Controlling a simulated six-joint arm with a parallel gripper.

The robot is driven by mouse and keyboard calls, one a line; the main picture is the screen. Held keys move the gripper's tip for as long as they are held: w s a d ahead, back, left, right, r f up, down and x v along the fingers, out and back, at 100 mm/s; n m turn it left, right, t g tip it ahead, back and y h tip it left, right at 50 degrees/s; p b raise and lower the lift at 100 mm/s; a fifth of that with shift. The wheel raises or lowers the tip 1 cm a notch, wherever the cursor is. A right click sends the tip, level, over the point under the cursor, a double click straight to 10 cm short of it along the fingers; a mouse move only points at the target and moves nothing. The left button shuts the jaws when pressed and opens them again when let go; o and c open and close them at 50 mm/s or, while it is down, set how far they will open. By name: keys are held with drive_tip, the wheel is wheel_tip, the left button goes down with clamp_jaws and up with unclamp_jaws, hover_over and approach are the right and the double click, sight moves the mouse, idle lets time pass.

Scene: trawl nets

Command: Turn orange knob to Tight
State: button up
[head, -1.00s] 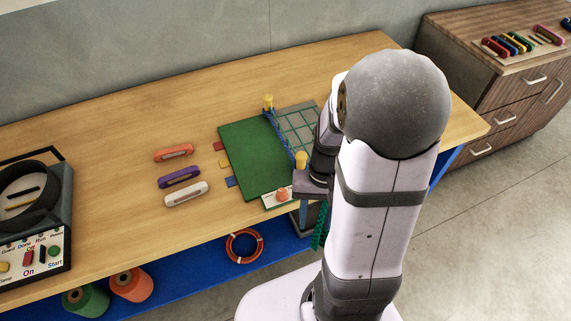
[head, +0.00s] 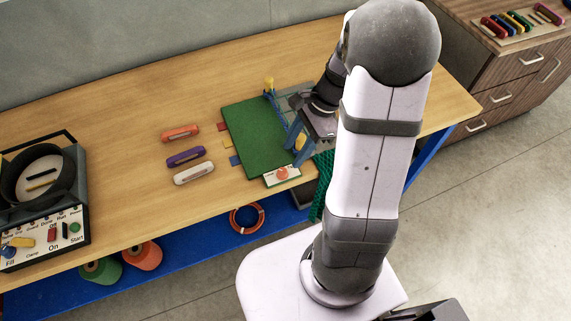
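The orange knob (head: 282,173) sits on a small white plate (head: 270,182) at the front edge of the green board (head: 252,140). Any marking on the plate is too small to read. My gripper (head: 293,148) is above the right part of the board, up and to the right of the knob and apart from it. Its two blue fingers point down and look spread, with nothing seen between them. The near yellow post (head: 300,142) is beside the fingers, and my arm hides part of the grid area.
A far yellow post (head: 269,83) stands at the board's back. Orange, purple and white tools (head: 186,156) lie left of the board. A control box (head: 45,200) stands at far left. Green net (head: 321,185) hangs at the front edge. The table's back left is clear.

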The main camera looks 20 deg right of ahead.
sight(283, 170)
drive_tip(key=shift+f, duration=0.1)
drive_tip(key=shift+p+x, duration=0.5)
drive_tip(key=shift+x, duration=3.05)
clamp_jaws()
